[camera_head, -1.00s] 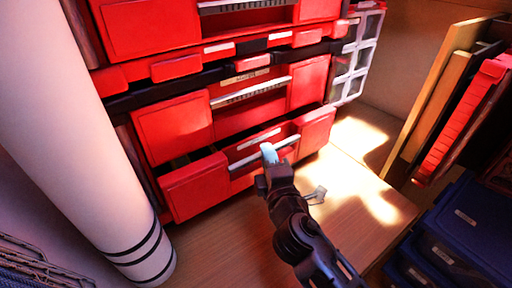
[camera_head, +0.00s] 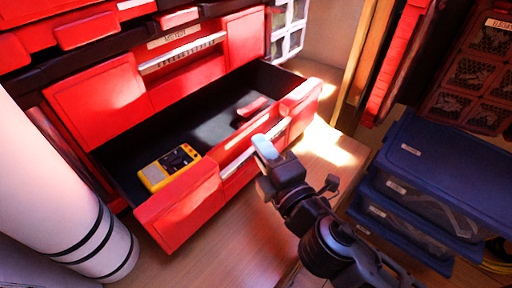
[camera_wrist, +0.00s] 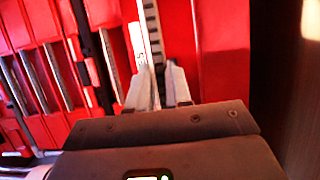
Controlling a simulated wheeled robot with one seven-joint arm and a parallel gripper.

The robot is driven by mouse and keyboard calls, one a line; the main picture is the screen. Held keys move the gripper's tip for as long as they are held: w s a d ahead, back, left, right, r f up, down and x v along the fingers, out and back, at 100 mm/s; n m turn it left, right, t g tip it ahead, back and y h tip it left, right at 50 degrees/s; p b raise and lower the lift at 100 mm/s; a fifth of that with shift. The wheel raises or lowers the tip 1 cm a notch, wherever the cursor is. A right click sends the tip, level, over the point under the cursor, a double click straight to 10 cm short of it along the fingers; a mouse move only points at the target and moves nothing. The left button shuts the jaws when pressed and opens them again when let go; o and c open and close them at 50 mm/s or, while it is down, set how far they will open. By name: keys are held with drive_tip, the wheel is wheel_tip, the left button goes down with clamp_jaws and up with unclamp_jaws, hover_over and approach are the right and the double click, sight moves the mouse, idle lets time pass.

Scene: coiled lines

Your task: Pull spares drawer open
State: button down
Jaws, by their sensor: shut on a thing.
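The spares drawer (camera_head: 180,211) is the lowest drawer of the red tool chest, and it stands well open. Inside its dark tray lie a yellow multimeter (camera_head: 170,167) and a small red object (camera_head: 252,107). My gripper (camera_head: 265,150) is at the drawer front, shut on the pale handle bar (camera_head: 240,163). In the wrist view, the two light fingertips (camera_wrist: 163,88) close around the handle strip (camera_wrist: 147,35). Part of a label shows on the strip. The fingers hide a short piece of the handle.
A closed red drawer (camera_head: 187,62) sits above the open one. A white column with dark bands (camera_head: 50,185) stands close at the left. Blue lidded bins (camera_head: 440,165) are stacked at the right. Wooden floor (camera_head: 225,255) lies in front of the drawer.

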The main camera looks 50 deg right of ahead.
drive_tip(key=shift+r, duration=0.1)
drive_tip(key=c, duration=1)
unclamp_jaws()
drive_tip(key=shift+c, duration=0.2)
drive_tip(key=b+v, duration=0.2)
drive_tip(key=v, duration=0.5)
drive_tip(key=shift+s+a, duration=0.15)
drive_tip(key=shift+s, duration=0.15)
